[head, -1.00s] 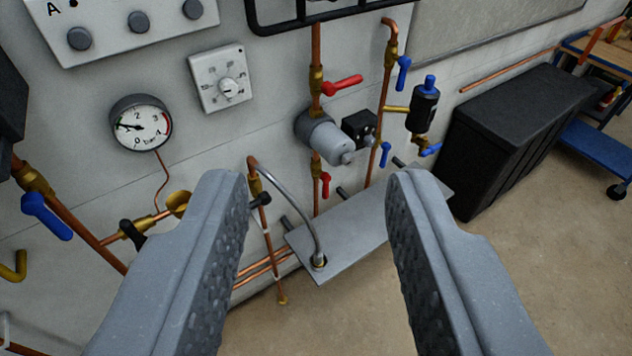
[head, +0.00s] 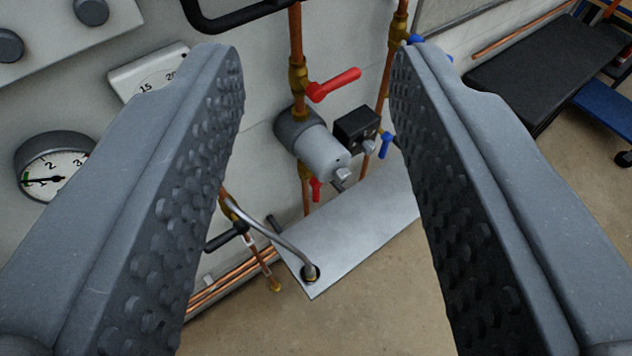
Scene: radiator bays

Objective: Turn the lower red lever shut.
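The lower red lever (head: 315,190) sits on a brass valve on the vertical copper pipe, just below the grey pump (head: 318,146). It looks small and appears to point downward, roughly along the pipe. The upper red lever (head: 334,84) is on the brass valve above the pump and sticks out to the right. My gripper (head: 315,50) is open and empty. Its two fingers frame the pump and both red levers, which lie beyond the fingertips. The lower lever is partly tucked under the pump, and its valve body is partly hidden.
A black box (head: 356,125) sits right of the pump, with a blue lever (head: 385,145) beside it. A metal plate (head: 350,235) lies below, with a bent grey hose (head: 275,232) ending on it. A pressure gauge (head: 55,168) is at left. A black bin (head: 545,65) stands at right.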

